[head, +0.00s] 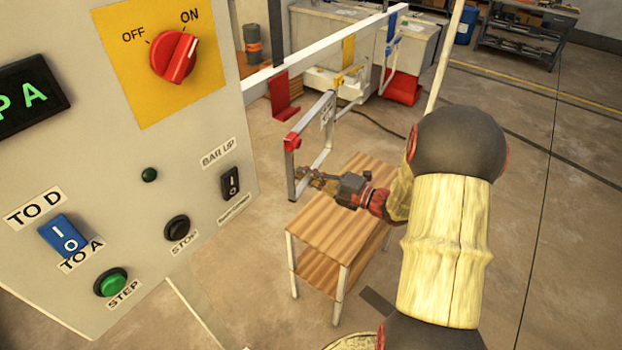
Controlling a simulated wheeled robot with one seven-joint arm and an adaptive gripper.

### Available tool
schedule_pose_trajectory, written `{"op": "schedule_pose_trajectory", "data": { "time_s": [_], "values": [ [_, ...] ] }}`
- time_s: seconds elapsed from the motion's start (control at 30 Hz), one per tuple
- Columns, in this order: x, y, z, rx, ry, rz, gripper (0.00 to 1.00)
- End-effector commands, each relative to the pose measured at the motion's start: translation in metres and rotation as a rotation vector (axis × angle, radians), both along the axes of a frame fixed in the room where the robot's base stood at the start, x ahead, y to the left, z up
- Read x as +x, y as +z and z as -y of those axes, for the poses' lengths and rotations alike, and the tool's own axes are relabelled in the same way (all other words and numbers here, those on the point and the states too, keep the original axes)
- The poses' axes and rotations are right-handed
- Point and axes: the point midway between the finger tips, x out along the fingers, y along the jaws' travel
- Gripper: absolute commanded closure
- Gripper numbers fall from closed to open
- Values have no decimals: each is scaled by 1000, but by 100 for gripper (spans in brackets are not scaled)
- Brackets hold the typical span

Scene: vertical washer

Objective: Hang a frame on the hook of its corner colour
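A grey metal frame with a red corner (292,143) stands upright in the air beyond the wooden stand. My gripper (306,176) is at its lower near part and appears shut on it; the fingertips are small and partly merge with the frame. A long white bar (320,50) runs above. A red hook (283,97) hangs from its near part, a yellow hook (348,50) farther along, and a blue hook (391,24) near the far end. The red-cornered frame is apart from the red hook, below and to its right. A frame with a blue corner (390,46) is at the blue hook.
A control panel (130,190) with a red switch fills the left. A wooden two-shelf stand (340,228) is below my gripper. A yellow-topped piece (350,73) and red bin (403,88) are farther back.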

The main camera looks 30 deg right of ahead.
Motion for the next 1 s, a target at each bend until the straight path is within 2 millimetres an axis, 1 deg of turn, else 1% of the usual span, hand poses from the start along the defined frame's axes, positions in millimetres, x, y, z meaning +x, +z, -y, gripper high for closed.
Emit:
{"op": "schedule_pose_trajectory", "data": {
  "time_s": [0.4, 0.6, 1.0],
  "values": [
    [29, -4, -11, -2, 0, 1, 100],
    [42, -1, -15, 0, 0, 1, 100],
    [68, -3, -25, -1, 0, 0, 100]
  ]
}}
